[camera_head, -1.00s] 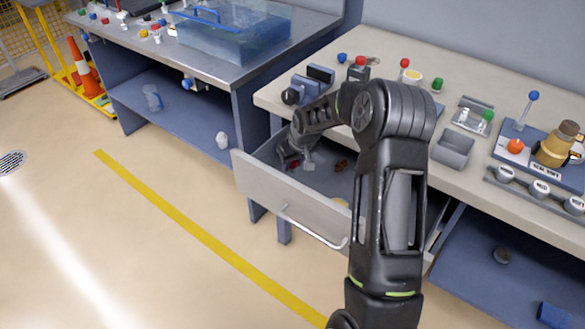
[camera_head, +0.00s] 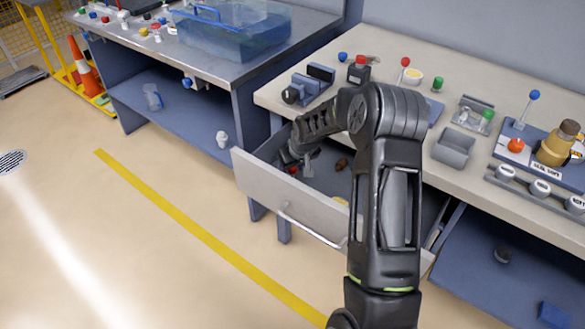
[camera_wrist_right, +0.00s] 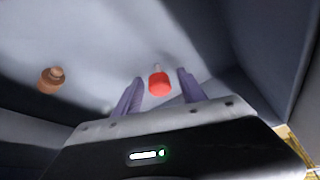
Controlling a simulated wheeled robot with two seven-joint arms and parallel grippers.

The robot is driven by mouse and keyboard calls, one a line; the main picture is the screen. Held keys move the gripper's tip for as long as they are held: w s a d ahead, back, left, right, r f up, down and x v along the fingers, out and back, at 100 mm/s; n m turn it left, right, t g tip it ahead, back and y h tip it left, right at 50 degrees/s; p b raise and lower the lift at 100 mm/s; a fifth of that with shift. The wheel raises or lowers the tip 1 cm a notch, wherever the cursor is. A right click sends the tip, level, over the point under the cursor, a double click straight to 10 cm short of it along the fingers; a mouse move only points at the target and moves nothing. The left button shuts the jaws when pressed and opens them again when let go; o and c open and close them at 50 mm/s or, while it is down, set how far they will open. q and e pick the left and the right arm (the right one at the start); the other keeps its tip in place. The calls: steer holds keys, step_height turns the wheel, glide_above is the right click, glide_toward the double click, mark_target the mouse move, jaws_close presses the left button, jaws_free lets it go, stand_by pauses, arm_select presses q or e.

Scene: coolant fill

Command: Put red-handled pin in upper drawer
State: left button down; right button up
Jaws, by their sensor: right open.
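The upper drawer (camera_head: 285,213) under the right bench is pulled open. My right gripper (camera_head: 302,166) is down inside it, near its left end. In the right wrist view the gripper (camera_wrist_right: 160,78) is open, with its two purple-grey fingers apart. The red-handled pin (camera_wrist_right: 158,83) shows between the fingers, its short pale shaft pointing away, over the grey drawer floor. Neither finger visibly touches it. In the head view only a small red spot of the pin (camera_head: 293,170) shows beside the gripper. My left gripper is out of view.
A brown knobbed piece (camera_wrist_right: 52,79) lies in the drawer, left in the wrist view. The drawer wall (camera_wrist_right: 262,60) is close on the right there. My forearm covers the drawer's right part.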

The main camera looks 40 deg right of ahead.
steer(key=shift+r, duration=0.15)
steer(key=shift+r, duration=0.2)
steer(key=v, duration=1.1)
steer(key=shift+s+r, duration=0.15)
steer(key=shift+r, duration=0.15)
